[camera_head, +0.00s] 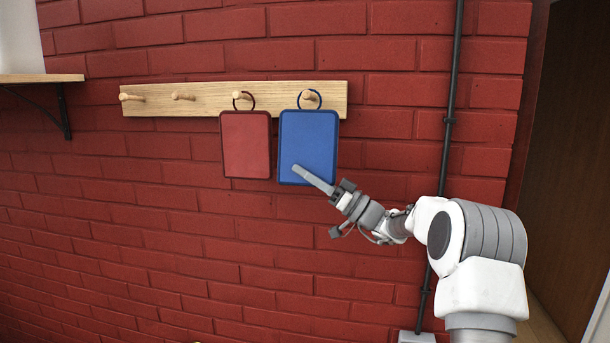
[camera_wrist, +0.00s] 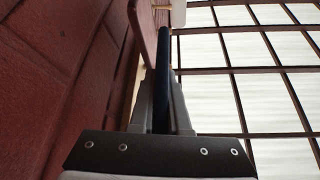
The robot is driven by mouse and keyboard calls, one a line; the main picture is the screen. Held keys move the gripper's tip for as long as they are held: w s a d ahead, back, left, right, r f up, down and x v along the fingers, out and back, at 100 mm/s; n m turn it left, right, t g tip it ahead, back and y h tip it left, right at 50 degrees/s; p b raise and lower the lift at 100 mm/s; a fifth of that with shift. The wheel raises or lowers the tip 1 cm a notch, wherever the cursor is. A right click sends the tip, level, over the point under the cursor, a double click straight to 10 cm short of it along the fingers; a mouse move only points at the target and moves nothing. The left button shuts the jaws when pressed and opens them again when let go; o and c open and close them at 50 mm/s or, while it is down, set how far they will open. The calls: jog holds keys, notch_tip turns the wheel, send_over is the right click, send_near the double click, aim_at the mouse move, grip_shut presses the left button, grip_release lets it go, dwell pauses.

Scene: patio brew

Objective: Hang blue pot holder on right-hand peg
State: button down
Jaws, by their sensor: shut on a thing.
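The blue pot holder (camera_head: 311,140) is upright at the right-hand peg (camera_head: 310,97) of the wooden peg rail (camera_head: 212,97). Its blue loop circles the peg in the head view; whether the loop rests on the peg cannot be told. My gripper (camera_head: 299,170) is shut on the lower part of the pot holder. In the wrist view my gripper's fingers (camera_wrist: 161,110) close on the dark blue edge of the pot holder (camera_wrist: 162,75), close to the brick wall.
A red pot holder (camera_head: 246,144) hangs from the neighbouring peg (camera_head: 241,96), just left of the blue one. Two pegs at the left are bare. A black vertical pipe (camera_head: 451,110) runs down the red brick wall to the right. A wooden shelf (camera_head: 40,78) is at far left.

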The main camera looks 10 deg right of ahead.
dwell(0.3)
jog(key=c, duration=0.8)
grip_release()
